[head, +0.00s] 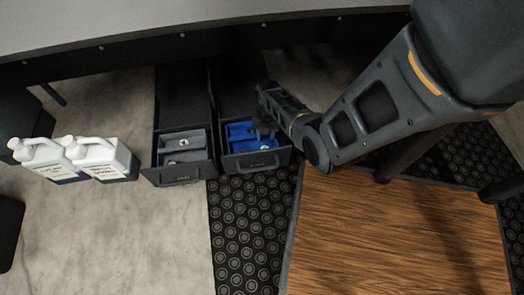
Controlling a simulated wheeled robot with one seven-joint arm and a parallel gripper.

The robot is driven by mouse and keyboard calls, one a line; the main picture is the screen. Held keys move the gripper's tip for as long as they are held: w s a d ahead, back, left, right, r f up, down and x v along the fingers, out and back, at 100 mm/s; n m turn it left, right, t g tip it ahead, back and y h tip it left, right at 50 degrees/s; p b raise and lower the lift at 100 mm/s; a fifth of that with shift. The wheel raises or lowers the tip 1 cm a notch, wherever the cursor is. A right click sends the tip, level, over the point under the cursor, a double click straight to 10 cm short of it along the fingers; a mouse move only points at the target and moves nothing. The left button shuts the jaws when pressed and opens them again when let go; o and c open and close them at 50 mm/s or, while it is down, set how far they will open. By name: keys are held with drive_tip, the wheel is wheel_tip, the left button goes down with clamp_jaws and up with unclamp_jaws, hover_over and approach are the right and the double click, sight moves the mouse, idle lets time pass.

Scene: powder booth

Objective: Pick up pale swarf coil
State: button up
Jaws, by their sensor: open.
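My gripper (262,137) reaches down over the blue tray (240,131) in the right-hand open drawer. Its fingers are small here and open. A small pale thing (265,147) lies in the blue tray close below the fingers; it may be the pale swarf coil, but it is too small to be sure. I cannot tell whether the fingers touch it. Another small pale thing (184,143) lies in the grey tray (170,139) in the left-hand open drawer. Parts of the blue tray are hidden behind my gripper.
The two drawers stand side by side, pulled out below a curved grey worktop (180,22). Two white jugs (104,158) stand on the concrete floor at left.

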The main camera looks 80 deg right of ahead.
sight(266, 145)
drive_tip(key=shift+a+f+b, duration=0.2)
drive_tip(key=shift+f+b, duration=2.4)
drive_tip(key=shift+f, duration=1.15)
drive_tip(key=c, duration=0.7)
